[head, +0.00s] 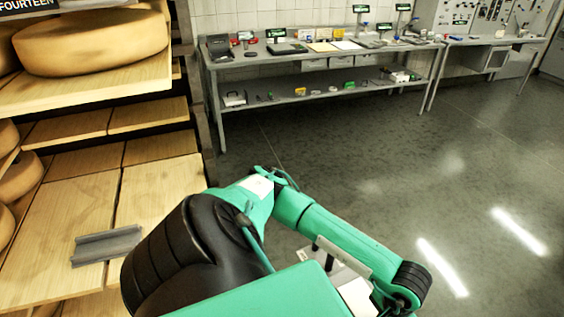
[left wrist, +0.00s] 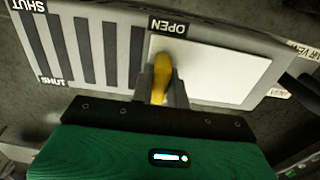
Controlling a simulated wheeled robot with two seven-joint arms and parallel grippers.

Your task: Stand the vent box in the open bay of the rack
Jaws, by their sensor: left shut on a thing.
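The vent box is a grey box (left wrist: 255,45) in the left wrist view, with a row of dark slots, a pale plate, and labels reading OPEN and SHUT, upside down there. My left gripper (left wrist: 162,80) is shut on the yellow knob (left wrist: 162,68) of the box, beside the OPEN label. In the head view a grey and white part, seemingly the box (head: 343,257), shows beyond my green arm, well right of the rack; my arm hides most of it. The rack (head: 192,75) stands at the left with wooden shelves. My right gripper is out of view.
A grey channel-shaped piece (head: 106,245) lies on a lower rack shelf with bare boards around it. Cheese wheels (head: 92,40) sit on the upper shelf and far left. A workbench (head: 320,52) stands at the back wall. The floor (head: 480,170) at right is clear.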

